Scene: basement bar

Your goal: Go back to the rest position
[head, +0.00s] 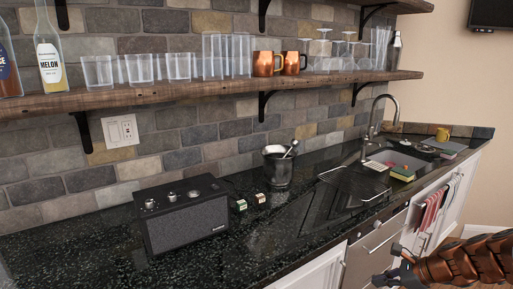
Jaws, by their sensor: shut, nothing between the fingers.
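My gripper (385,279) shows at the lower right of the head view, at the end of my orange-brown arm. It is in front of the cabinet fronts, below the counter's edge, and seems to touch nothing. Its fingers are small and dark here; they are shut and hold nothing.
A black stone counter (290,225) carries a speaker (186,226), a metal bucket (279,169) and a sink (400,160). Glasses, bottles and copper mugs stand on a wooden shelf (180,95). Towels (432,209) hang at the cabinets. Some floor (490,260) shows at the right.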

